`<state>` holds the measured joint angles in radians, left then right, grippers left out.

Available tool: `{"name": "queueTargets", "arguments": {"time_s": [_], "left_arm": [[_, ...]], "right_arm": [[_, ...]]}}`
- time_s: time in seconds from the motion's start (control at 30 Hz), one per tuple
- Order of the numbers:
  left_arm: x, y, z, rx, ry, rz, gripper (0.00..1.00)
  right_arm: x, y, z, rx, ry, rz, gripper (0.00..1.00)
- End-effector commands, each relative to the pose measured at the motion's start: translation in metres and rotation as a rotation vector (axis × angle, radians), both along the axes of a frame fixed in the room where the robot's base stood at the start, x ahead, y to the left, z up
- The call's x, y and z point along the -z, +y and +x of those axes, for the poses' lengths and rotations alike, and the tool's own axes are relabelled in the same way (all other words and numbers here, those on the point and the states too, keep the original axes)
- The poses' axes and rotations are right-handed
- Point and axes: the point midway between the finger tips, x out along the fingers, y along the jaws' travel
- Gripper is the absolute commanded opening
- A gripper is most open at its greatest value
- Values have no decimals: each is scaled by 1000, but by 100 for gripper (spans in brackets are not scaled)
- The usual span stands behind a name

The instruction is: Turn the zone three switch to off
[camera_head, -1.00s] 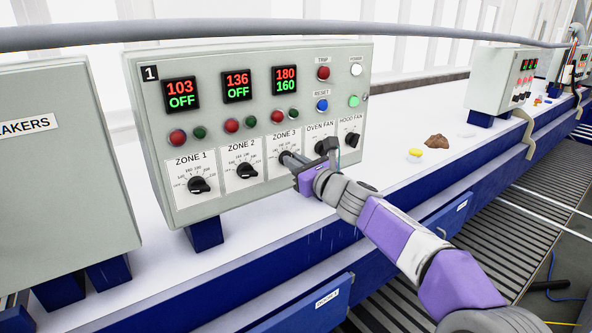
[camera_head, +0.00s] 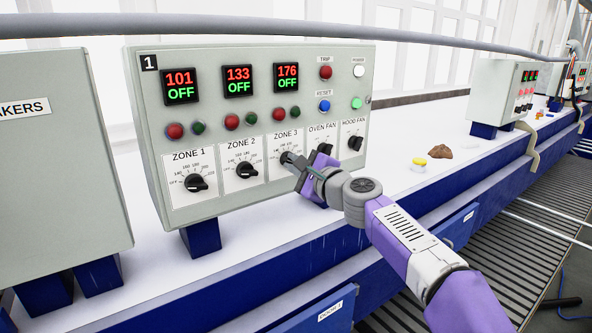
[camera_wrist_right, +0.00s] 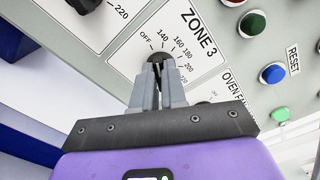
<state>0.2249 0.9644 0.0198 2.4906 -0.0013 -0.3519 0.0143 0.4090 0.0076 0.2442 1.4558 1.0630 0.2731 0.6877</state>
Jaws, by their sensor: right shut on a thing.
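The zone three switch (camera_head: 286,157) is a black knob on the grey control panel (camera_head: 225,210), mostly covered by my gripper in the head view. In the right wrist view its dark top (camera_wrist_right: 158,57) shows between the fingertips, below the dial marks. My right gripper (camera_head: 293,161) is shut on this knob, and its grey fingers (camera_wrist_right: 158,76) show in the right wrist view. The knob's pointer is hidden. The zone three display (camera_head: 286,77) reads 176 in red above OFF in green. My left gripper is not in view.
The zone two knob (camera_head: 246,170) is to the left. The oven fan knob (camera_head: 324,149) is close to the right of my gripper, and the hood fan knob (camera_head: 355,143) is beyond it. A grey pipe (camera_head: 300,31) crosses above the panel.

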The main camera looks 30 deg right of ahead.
Motion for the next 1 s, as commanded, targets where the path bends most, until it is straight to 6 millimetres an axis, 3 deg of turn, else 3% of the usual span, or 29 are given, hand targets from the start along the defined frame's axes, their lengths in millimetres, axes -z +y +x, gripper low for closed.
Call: {"name": "queueTargets", "arguments": {"time_s": [0.4, 1.0], "left_arm": [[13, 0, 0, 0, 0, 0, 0], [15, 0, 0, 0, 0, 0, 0]], "right_arm": [[2, 0, 0, 0, -16, -227, 0], [2, 0, 0, -1, -20, -277, 0]]}}
